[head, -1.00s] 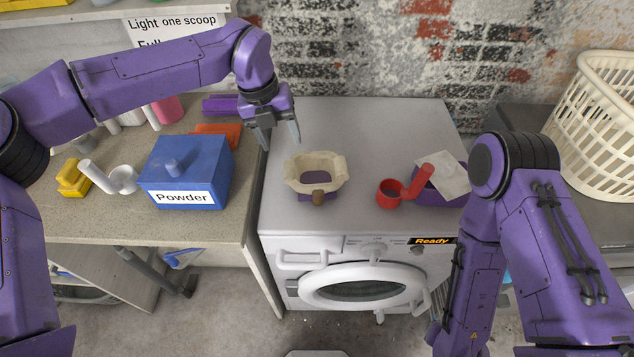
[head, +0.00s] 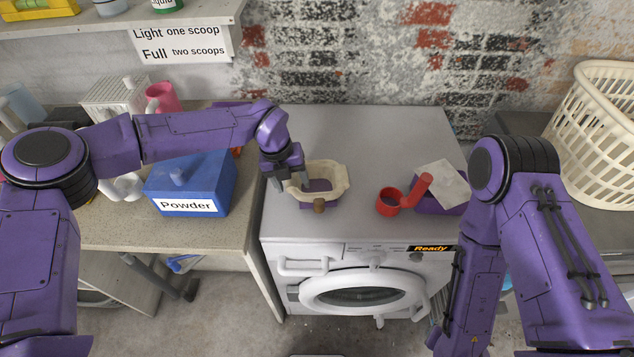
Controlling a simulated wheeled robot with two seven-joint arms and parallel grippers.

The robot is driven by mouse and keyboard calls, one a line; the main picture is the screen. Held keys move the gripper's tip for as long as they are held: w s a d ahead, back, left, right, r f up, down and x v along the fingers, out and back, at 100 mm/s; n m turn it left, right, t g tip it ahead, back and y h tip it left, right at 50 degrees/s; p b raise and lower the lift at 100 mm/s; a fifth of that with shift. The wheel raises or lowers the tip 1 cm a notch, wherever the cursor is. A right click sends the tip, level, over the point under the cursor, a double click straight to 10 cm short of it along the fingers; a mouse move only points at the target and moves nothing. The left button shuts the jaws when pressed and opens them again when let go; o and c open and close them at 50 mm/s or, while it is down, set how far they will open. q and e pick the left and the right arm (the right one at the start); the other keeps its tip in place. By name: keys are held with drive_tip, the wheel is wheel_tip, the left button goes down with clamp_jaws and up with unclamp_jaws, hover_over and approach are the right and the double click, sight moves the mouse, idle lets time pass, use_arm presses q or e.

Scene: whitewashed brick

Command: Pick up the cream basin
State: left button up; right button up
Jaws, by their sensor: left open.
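The cream basin (head: 340,185) sits on top of the white washing machine, near its left side, with purple showing inside it and below its front rim. A brown knob-like piece (head: 319,206) is at its front. My left gripper (head: 293,186) is open at the basin's left rim, its fingers pointing down. One finger overlaps the inside of the rim and the other is near its outer left side; I cannot tell whether they touch it. My right arm comes down at the right, and its gripper is out of view.
A red scoop (head: 389,202) and a purple box (head: 430,206) with a pale cloth-like piece (head: 442,174) stand right of the basin. A blue Powder box (head: 190,185) is on the left counter. A cream laundry basket (head: 597,135) is far right. The machine top's back is clear.

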use_arm(q)
drive_tip(key=c, duration=1.1)
drive_tip(key=shift+r, duration=0.15)
drive_tip(key=shift+r, duration=0.3)
drive_tip(key=s+r+b, duration=0.2)
drive_tip(key=s+r, duration=0.2)
drive_tip(key=s+d+r+b, duration=0.1)
drive_tip(key=s+r+b, duration=0.1)
drive_tip(key=s+r, duration=0.2)
drive_tip(key=s+r+b, duration=0.2)
drive_tip(key=s+r, duration=0.2)
drive_tip(key=s, duration=0.2)
drive_tip(key=shift+d+r+b, duration=0.1)
drive_tip(key=shift+d+b, duration=0.2)
drive_tip(key=shift+b, duration=0.1)
drive_tip(key=shift+w, duration=0.1)
